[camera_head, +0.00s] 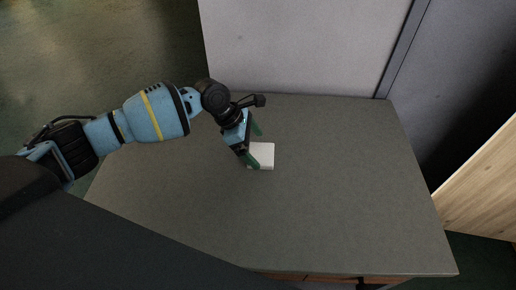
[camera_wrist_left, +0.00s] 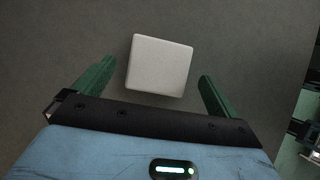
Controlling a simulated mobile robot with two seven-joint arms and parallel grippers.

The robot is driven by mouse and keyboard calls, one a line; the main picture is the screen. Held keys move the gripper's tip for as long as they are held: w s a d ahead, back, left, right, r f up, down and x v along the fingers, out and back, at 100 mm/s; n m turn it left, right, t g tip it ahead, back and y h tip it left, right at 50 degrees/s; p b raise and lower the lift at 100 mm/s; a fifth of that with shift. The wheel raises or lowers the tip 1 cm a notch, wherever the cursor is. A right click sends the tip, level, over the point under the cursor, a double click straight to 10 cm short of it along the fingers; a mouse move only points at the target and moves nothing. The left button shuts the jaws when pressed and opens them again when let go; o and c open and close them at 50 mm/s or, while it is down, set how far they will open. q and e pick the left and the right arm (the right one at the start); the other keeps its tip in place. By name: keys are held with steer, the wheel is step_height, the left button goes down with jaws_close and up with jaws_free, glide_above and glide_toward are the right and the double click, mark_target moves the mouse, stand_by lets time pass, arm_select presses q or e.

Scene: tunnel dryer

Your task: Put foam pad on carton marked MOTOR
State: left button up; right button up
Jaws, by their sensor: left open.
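A white, square foam pad (camera_head: 263,154) lies flat on the grey table, near its middle. In the left wrist view the pad (camera_wrist_left: 159,64) sits between and just beyond the two green fingertips, slightly turned, with a gap on both sides. My left gripper (camera_head: 254,145) is open and empty, just above the pad, and its fingers cover part of the pad's left side in the head view. It also shows in the left wrist view (camera_wrist_left: 154,84). No carton marked MOTOR is in view.
The grey table top (camera_head: 330,200) is otherwise bare, with free room all around the pad. A pale grey panel (camera_head: 305,45) stands along its back edge. A light wooden surface (camera_head: 485,190) stands to the right, apart from the table.

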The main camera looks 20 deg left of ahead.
arm_select(q)
steer(key=shift+o, duration=0.2)
steer(key=p+v, duration=0.1)
steer(key=v, duration=0.8)
steer(key=shift+r, duration=0.25)
